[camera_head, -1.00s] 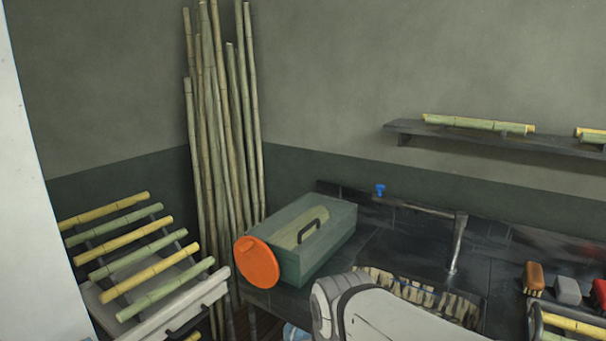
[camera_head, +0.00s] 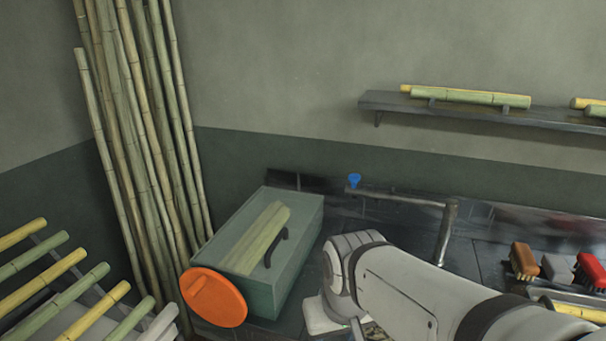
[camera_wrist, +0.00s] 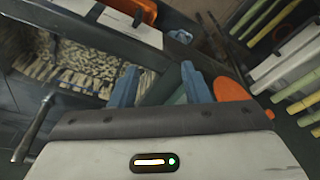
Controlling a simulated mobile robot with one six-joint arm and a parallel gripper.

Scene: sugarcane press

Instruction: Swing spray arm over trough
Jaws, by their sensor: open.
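The spray arm (camera_head: 400,198) is a metal pipe on an upright post at the back of the dark counter, with a blue nozzle (camera_head: 354,180) at its left end. The pipe points left along the wall. The trough (camera_wrist: 75,65), lined with ragged pale strips, shows in the wrist view; my arm covers it in the head view. My gripper (camera_wrist: 158,80) is open and empty, its two blue-grey fingers apart near the trough's edge. A metal rod at the left of the wrist view may be part of the spray arm.
A green box (camera_head: 268,240) with a handle and an orange disc (camera_head: 213,297) stand left of my arm. Brushes (camera_head: 524,262) lie at right. Tall canes (camera_head: 140,130) lean in the corner. A wall shelf (camera_head: 480,112) holds cane pieces. A cane rack (camera_head: 60,290) is lower left.

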